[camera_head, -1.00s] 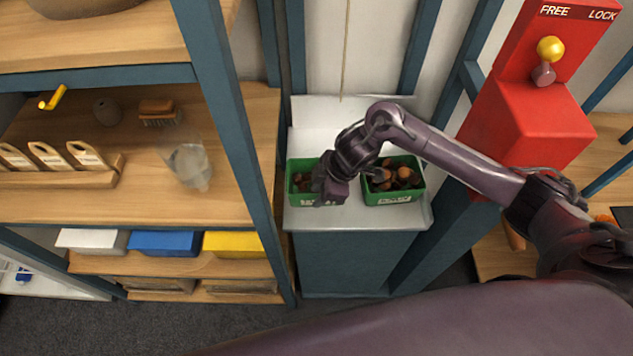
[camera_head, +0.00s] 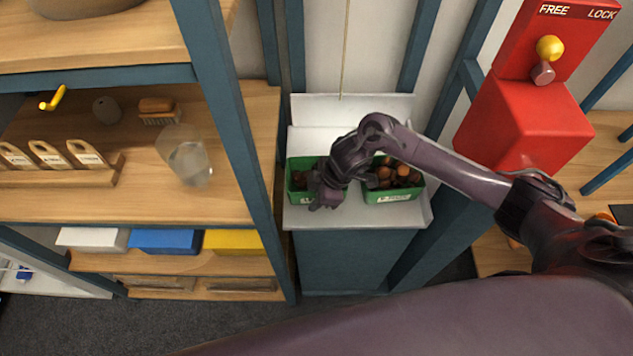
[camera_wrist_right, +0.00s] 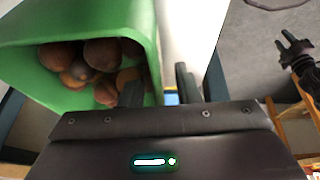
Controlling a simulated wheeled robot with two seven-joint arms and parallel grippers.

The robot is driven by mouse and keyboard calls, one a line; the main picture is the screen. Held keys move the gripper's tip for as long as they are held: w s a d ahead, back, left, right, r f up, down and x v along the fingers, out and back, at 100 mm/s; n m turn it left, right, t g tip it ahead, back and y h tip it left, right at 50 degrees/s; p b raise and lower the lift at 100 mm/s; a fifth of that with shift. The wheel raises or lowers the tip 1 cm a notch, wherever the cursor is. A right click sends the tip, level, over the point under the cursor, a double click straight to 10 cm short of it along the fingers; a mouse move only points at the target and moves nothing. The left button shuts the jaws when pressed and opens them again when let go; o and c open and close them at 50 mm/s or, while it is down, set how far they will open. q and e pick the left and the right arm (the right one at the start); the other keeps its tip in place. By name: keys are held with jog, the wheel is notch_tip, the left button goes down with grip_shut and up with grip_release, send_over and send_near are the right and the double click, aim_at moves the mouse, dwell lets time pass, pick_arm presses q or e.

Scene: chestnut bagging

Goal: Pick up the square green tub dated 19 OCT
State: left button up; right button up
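Two green tubs holding brown chestnuts stand side by side on a pale counter. My right gripper (camera_head: 325,198) is at the front right corner of the left tub (camera_head: 298,194) and hides part of it. In the right wrist view, that tub (camera_wrist_right: 150,30) is close, with one finger inside its wall and the other outside. The fingers are apart, with the wall between them. The right tub (camera_head: 394,197) is partly behind my right arm. The labels are too small or hidden to read. A dark gripper, seemingly my left, shows at the right edge of the wrist view (camera_wrist_right: 287,44).
A blue shelf post (camera_head: 235,130) stands left of the counter (camera_head: 400,218). The shelf holds a clear jug (camera_head: 187,160), a brush (camera_head: 158,110) and several tagged bags (camera_head: 48,154). A red box with a yellow-knobbed lever (camera_head: 530,115) stands to the right.

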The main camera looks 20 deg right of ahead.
grip_shut()
jog(key=shift+w, duration=0.1)
dwell(0.4)
jog(key=shift+r, duration=0.1)
